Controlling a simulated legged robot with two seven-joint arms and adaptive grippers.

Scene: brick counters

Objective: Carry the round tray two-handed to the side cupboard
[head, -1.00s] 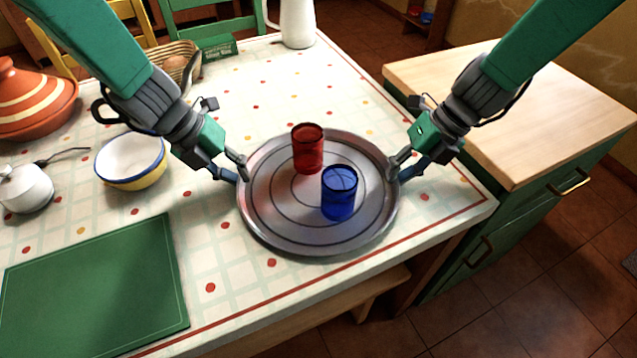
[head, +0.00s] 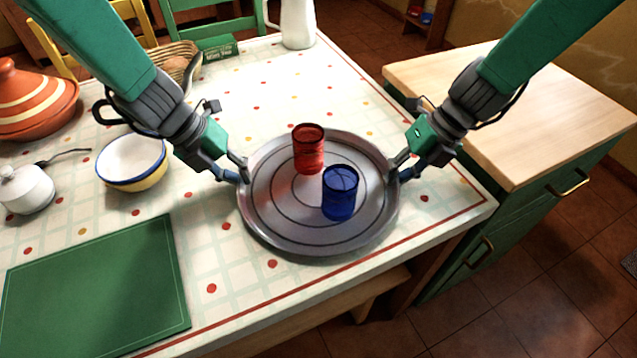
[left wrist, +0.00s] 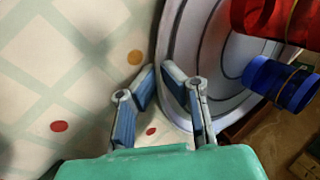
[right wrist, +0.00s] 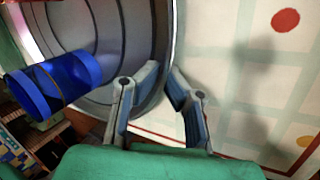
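The round tray (head: 270,225) is grey metal with ring lines and lies level, apparently on the table near its right corner. A red cup (head: 308,150) and a blue cup (head: 340,194) stand upright on it. My left gripper (head: 243,172) is at the tray's left rim, and its fingers sit either side of the rim in the left wrist view (left wrist: 160,68). My right gripper (head: 394,171) is at the right rim, and its fingers straddle it in the right wrist view (right wrist: 163,68). Both look closed onto the rim. The side cupboard (head: 530,110) is green with a bare wooden top, at the right.
The patterned table (head: 235,290) holds a green mat (head: 95,290), a yellow-and-white bowl (head: 132,165), a white lidded pot (head: 27,190), an orange tagine (head: 35,105) and a white jug (head: 297,25). A bench (head: 330,300) stands below the table edge. The cupboard top is clear.

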